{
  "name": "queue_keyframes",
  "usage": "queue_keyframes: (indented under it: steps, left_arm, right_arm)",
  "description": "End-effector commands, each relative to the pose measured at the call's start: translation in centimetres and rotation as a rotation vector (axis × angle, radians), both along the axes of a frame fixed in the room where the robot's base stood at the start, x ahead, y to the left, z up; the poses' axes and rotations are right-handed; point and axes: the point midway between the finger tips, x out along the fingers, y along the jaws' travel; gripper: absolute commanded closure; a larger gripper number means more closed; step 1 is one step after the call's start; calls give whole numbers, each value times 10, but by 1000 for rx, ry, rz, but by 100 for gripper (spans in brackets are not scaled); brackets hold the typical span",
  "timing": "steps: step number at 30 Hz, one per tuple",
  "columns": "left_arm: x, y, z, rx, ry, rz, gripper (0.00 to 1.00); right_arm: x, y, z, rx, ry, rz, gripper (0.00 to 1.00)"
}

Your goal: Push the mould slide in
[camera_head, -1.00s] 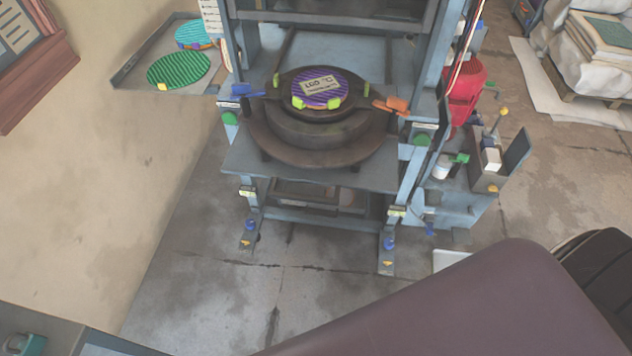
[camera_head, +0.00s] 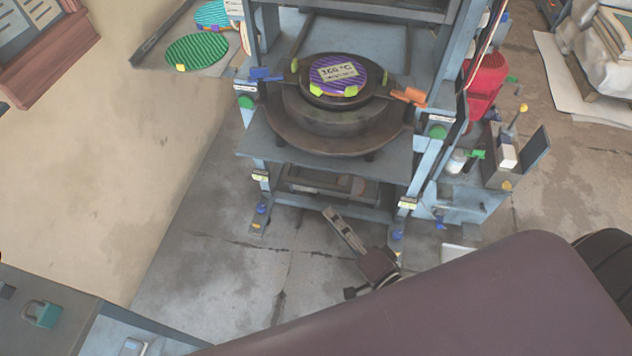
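The mould slide is out at the front of the press (camera_head: 452,40). Its dark round mould (camera_head: 325,122) sits on the grey platform (camera_head: 272,146). A purple disc with a white label (camera_head: 340,73) lies on top. A blue handle (camera_head: 264,75) is at its left and an orange handle (camera_head: 409,96) at its right. My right gripper (camera_head: 343,230) is low, in front of the press and below the platform, apart from the mould. Whether its fingers are open is too small to tell. My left gripper is out of view.
My large purple-brown body part fills the lower right. A side tray (camera_head: 163,52) with a green disc (camera_head: 197,52) is at the left of the press. A red container (camera_head: 486,84) and a small side stand (camera_head: 480,185) are at the right. The floor in front is mostly clear.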

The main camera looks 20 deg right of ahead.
Motion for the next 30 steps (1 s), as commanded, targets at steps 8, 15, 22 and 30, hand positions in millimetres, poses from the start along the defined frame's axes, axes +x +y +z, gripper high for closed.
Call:
queue_keyframes:
  steps: [8,15,22,30]
  left_arm:
    - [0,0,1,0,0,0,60]
    - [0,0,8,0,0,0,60]
    - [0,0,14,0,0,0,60]
    - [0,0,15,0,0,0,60]
  right_arm:
    - [3,6,65,243,-61,-34,72]
    - [32,12,67,245,-65,-36,72]
    - [63,20,66,243,-63,-35,72]
    - [76,23,64,242,-60,-34,72]
